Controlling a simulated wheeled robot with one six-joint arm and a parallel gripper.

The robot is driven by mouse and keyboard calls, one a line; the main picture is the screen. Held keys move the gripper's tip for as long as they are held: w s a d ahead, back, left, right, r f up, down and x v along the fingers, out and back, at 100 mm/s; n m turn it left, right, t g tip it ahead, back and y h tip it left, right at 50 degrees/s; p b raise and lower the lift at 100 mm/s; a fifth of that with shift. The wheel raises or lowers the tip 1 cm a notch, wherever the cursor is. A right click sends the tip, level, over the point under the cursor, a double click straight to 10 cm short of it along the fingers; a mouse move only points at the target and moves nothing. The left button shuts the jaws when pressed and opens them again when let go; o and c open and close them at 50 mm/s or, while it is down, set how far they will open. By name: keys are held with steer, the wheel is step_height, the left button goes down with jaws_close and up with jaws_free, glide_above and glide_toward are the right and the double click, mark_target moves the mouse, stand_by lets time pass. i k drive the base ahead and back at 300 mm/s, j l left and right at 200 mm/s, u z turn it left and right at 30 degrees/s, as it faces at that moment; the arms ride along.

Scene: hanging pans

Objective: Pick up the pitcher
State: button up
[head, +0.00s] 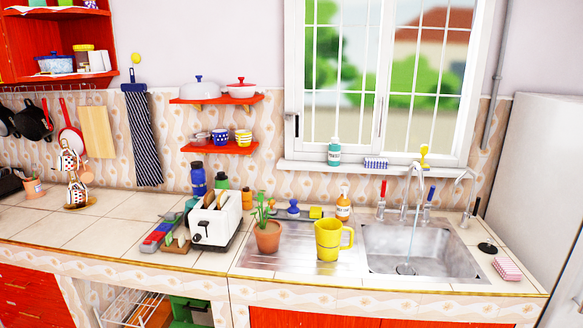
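A yellow pitcher (328,241) with a handle on its right side stands upright on the metal drainboard, just left of the sink. It is near the counter's front edge, and nothing covers it in the head view. My gripper is not in view.
A potted plant (267,236) stands left of the pitcher, with a white toaster (216,221) further left. An orange-labelled bottle (343,205) stands behind the pitcher. The sink (420,252) with its running or standing tap (408,200) lies to the right. The drainboard front is clear.

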mark_target(335, 240)
steer(key=k+l, duration=0.25)
steer(key=i+l, duration=0.2)
steer(key=i, duration=0.35)
steer(key=i+l+z, duration=0.1)
steer(key=i, duration=0.45)
steer(key=i+l+z, duration=0.1)
steer(key=i, duration=0.5)
steer(key=l, duration=0.1)
